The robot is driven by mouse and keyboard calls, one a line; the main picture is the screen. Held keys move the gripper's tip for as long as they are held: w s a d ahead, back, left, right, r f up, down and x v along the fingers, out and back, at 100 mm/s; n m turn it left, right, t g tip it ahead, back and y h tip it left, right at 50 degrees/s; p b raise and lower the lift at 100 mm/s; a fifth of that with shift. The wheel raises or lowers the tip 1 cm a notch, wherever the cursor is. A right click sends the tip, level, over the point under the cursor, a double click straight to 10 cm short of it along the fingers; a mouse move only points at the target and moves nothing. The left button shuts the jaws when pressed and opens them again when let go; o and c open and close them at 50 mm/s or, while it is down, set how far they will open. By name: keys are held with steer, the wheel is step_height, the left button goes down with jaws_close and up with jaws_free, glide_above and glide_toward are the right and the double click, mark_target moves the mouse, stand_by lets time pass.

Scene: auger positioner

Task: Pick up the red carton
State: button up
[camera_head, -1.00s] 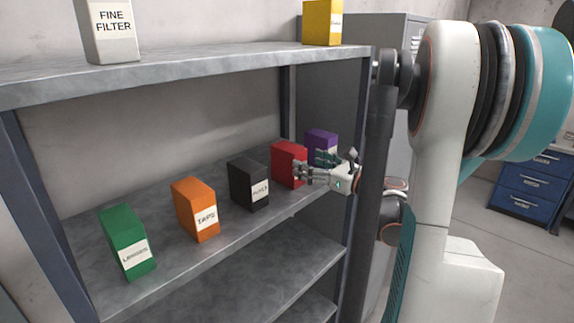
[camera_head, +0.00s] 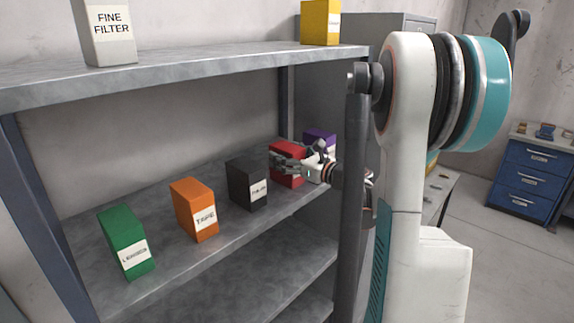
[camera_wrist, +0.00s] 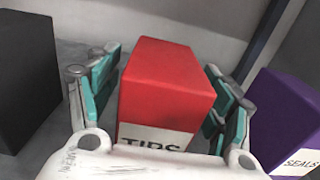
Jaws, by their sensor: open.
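The red carton (camera_head: 288,153) stands upright on the middle shelf, between the black carton and the purple carton. In the wrist view the red carton (camera_wrist: 165,85) shows a white label reading "TIPS", its lower part hidden by my gripper's body. My gripper (camera_head: 287,162) is at the front of the red carton. In the wrist view my gripper (camera_wrist: 160,90) is open, with one teal-padded finger on each side of the carton. A narrow gap shows at the left finger; the right finger is very close to the carton, and I cannot tell if it touches.
The black carton (camera_head: 246,183) stands left of the red one and the purple carton (camera_head: 320,140) right of it, close to my fingers. Orange (camera_head: 196,207) and green (camera_head: 126,240) cartons stand farther left. The upper shelf (camera_head: 190,65) lies above.

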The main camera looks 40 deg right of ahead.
steer(key=c, duration=1.3)
